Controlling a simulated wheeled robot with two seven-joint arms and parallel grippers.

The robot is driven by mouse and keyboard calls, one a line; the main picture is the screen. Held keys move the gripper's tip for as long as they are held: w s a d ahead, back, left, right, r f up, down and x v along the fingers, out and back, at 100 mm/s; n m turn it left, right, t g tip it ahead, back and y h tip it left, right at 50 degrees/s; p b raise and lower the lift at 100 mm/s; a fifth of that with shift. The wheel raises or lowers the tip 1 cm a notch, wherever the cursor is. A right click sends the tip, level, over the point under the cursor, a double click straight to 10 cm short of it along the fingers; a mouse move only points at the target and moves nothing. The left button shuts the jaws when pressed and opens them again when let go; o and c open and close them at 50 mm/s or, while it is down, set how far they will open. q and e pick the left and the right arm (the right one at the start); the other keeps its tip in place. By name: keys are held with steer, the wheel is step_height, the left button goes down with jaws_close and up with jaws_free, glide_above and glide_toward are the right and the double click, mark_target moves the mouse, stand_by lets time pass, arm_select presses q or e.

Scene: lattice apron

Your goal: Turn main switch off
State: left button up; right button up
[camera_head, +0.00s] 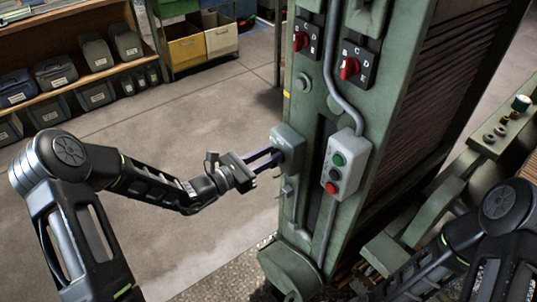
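A green machine column (312,190) stands right of centre. A small grey-green box (289,146) is fixed to its left side; it may be the main switch, but no label is readable. My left gripper (277,158) reaches in from the left, with its dark fingertips at this box. The box's actuated part is hidden by the fingers, and I cannot tell whether they grip anything. Two red rotary switches, an upper left one (300,41) and a lower right one (349,68), sit higher on black plates with letters. My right arm is at lower right; its gripper is not visible.
A pale button box (345,164) with green, black and red buttons is on the column's front, fed by a grey conduit (331,75). Shelves with grey bins (56,72) and yellow bins (187,48) stand behind. The concrete floor (190,110) between is clear.

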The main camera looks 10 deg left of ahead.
arm_select(q)
jaws_close()
steer(key=shift+r, duration=0.1)
stand_by(0.4)
steer(key=shift+w+a+n+p, duration=0.15)
steer(key=shift+a+n+p, duration=0.05)
steer(key=shift+n+p, duration=0.65)
steer(key=shift+w+a+n+p, duration=0.15)
steer(key=shift+n+p, duration=0.45)
steer(key=shift+n, duration=0.45)
steer(key=n, duration=0.1)
steer(key=n+p, duration=0.2)
steer(key=shift+w+a+f+n, duration=0.2)
steer(key=shift+w+a+n, duration=0.1)
steer(key=shift+n, duration=0.1)
steer(key=n+p, duration=0.1)
steer(key=n, duration=0.2)
steer(key=f+n, duration=0.1)
steer(key=n, duration=0.3)
steer(key=f+n+p, duration=0.1)
steer(key=n, duration=0.2)
steer(key=shift+w+a+f+p, duration=0.15)
steer(key=shift+w+a+p, duration=0.15)
steer(key=shift+a+p, duration=0.1)
steer(key=shift+n, duration=0.3)
